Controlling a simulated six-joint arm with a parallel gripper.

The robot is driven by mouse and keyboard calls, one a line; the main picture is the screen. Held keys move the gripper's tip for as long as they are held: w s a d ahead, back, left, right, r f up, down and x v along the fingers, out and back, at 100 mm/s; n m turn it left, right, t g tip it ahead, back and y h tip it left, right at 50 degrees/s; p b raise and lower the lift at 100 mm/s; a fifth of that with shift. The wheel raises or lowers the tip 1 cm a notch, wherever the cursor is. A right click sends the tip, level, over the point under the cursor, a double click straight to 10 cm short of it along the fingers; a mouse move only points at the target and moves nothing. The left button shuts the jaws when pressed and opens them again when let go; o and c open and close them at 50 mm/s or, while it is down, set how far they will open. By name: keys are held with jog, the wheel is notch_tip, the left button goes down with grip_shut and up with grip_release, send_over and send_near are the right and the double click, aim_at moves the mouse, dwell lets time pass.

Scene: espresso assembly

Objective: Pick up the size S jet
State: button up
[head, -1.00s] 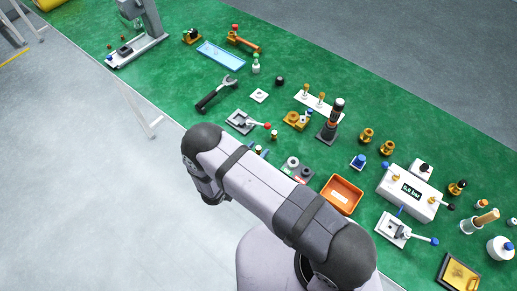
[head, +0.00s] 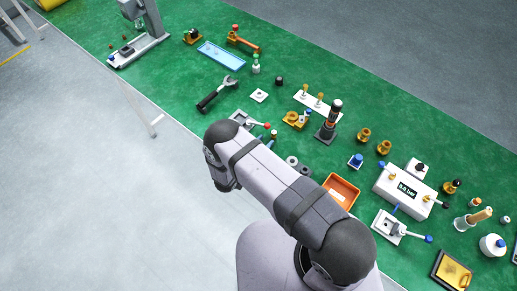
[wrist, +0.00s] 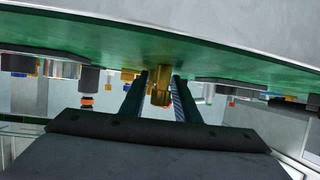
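In the wrist view the bench hangs upside down along the top. My gripper (wrist: 160,76) shows there with its two dark fingers apart. A brass piece (wrist: 160,90) appears in the gap between the fingers, with a sliver of space on its left; I cannot tell whether it lies between them or beyond. I cannot tell which piece is the size S jet. In the head view my gripper is hidden behind my arm.
The green bench (head: 300,65) holds many parts. Near my arm are an orange tray (head: 341,190), a dark upright tool (head: 328,120) and a white pressure box (head: 404,190). A wrench (head: 217,94) lies farther left. The bench's far edge is mostly clear.

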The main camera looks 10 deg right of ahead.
grip_shut()
jog(key=shift+r, duration=0.15)
notch_tip(320, 180, up, 10)
jog(key=b, duration=0.2)
dwell(0.6)
